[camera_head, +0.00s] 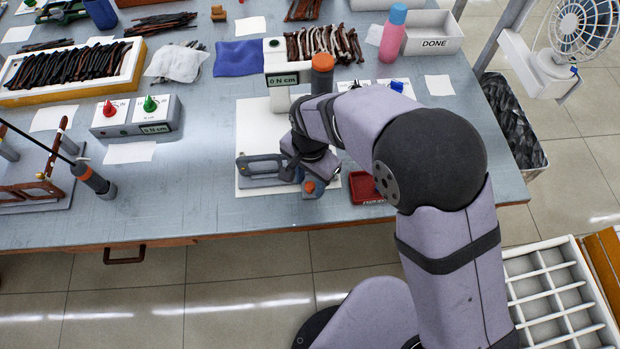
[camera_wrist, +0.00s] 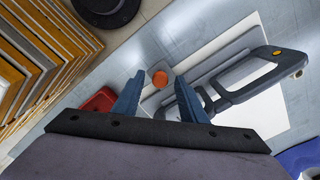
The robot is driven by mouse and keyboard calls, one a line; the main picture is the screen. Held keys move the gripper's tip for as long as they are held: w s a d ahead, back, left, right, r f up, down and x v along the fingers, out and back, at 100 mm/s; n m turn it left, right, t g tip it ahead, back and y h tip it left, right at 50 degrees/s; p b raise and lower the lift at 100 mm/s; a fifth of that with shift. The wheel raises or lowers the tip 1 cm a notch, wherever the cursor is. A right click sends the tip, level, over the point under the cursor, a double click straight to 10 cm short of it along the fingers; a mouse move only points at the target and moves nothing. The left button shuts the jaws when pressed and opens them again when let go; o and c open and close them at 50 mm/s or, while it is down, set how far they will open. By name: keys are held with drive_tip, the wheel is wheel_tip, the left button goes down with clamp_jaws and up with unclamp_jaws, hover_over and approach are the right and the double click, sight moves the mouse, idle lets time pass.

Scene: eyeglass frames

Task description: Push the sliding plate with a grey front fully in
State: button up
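A fixture with a dark blue-grey handle-like frame (camera_head: 260,168) lies on a white board (camera_head: 250,125) near the table's front edge. The frame shows in the wrist view (camera_wrist: 268,50), with a flat grey piece beside it (camera_wrist: 208,66) that looks like the sliding plate. I cannot tell how far in the plate sits. An orange knob (camera_head: 309,187) stands at the fixture's right end, also in the wrist view (camera_wrist: 160,78). My gripper (camera_wrist: 159,76) is open, its two blue fingers apart with nothing held. It hangs over the right end of the fixture, partly hiding it in the head view.
A small red tray (camera_head: 367,188) lies just right of the fixture. Behind stands a white press-like device (camera_head: 287,70) with an orange-topped cylinder (camera_head: 322,72).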

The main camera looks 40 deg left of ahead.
drive_tip(key=shift+f, duration=0.1)
clamp_jaws()
drive_tip(key=w+a, duration=0.6)
drive_tip(key=shift+w+a, duration=0.2)
drive_tip(key=shift+a, duration=0.05)
unclamp_jaws()
drive_tip(key=shift+s, duration=0.1)
wheel_tip(320, 180, up, 8)
drive_tip(key=b, duration=0.1)
drive_tip(key=shift+f, duration=0.25)
drive_tip(key=shift+d, duration=0.1)
idle(0.5)
